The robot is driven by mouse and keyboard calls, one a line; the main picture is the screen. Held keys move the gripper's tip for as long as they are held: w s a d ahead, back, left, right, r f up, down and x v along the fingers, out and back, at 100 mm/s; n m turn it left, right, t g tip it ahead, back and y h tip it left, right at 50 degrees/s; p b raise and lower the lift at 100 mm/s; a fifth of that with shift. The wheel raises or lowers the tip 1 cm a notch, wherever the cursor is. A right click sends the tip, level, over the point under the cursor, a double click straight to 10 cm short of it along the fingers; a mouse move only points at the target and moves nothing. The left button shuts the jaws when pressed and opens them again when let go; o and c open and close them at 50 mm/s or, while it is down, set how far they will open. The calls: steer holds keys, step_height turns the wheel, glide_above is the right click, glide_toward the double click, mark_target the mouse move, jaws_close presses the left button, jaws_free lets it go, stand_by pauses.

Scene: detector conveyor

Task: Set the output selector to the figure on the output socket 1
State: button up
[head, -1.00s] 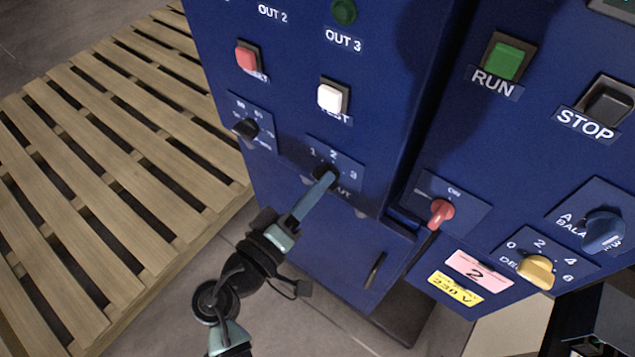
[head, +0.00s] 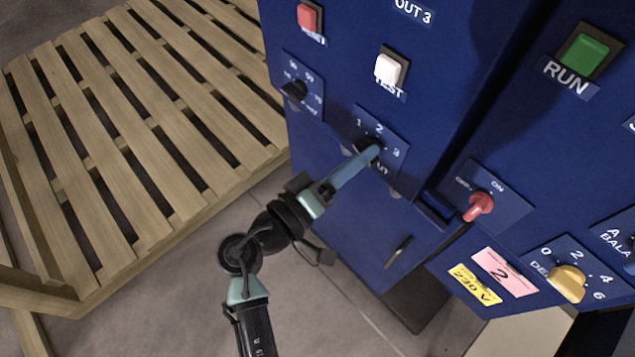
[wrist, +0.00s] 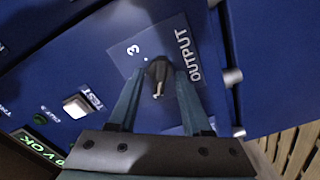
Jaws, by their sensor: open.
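The output selector (head: 371,146) is a small dark knob on a blue plate marked 1, 2 and 3. In the wrist view the knob (wrist: 158,72) has a pale mark running toward the bottom of the picture. The figure 3 and the word OUTPUT show there; 1 and 2 do not, and I cannot tell which figure the mark points at. My gripper (head: 368,156) is at the knob. In the wrist view its blue fingers (wrist: 160,80) stand open on either side of the knob, apparently with small gaps. I cannot make out output socket 1's figure.
A white TEST button (head: 391,68) and red RESET button (head: 309,17) are above. Another dark knob (head: 295,91) is at left. A red ON/OFF switch (head: 479,206) and yellow dial (head: 566,284) are at right. A wooden pallet (head: 130,150) lies at left.

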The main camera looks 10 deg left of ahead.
steer(key=b+v, duration=0.2)
steer(key=v, duration=1)
steer(key=shift+s+a, duration=0.2)
steer(key=shift+s, duration=0.1)
